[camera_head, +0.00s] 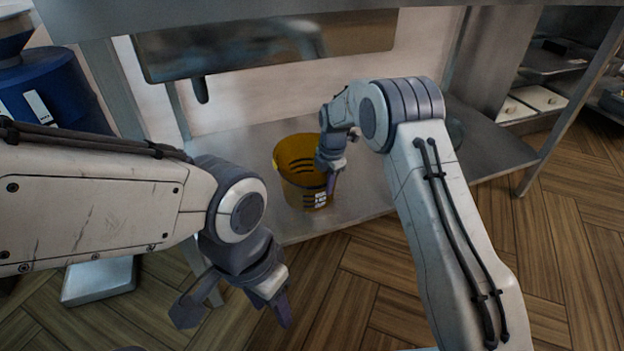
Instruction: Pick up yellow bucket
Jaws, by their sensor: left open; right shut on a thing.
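The yellow bucket (293,187) stands upright on the lower metal shelf (228,160), near its front edge. It has dark stripes and a white label on its side. My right gripper (331,180) is at the bucket's right side and is shut on its rim or wall; the fingertips partly cover that side, so the exact grip is hard to see. My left gripper (236,312) is open and empty, lower left, over the floor in front of the shelf.
A blue container (62,88) stands at the left. A metal upper shelf edge (250,12) runs above the bucket, with a hanging panel (260,48) under it. A shelf leg (530,178) stands at the right. The wooden floor (560,240) is clear at the right.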

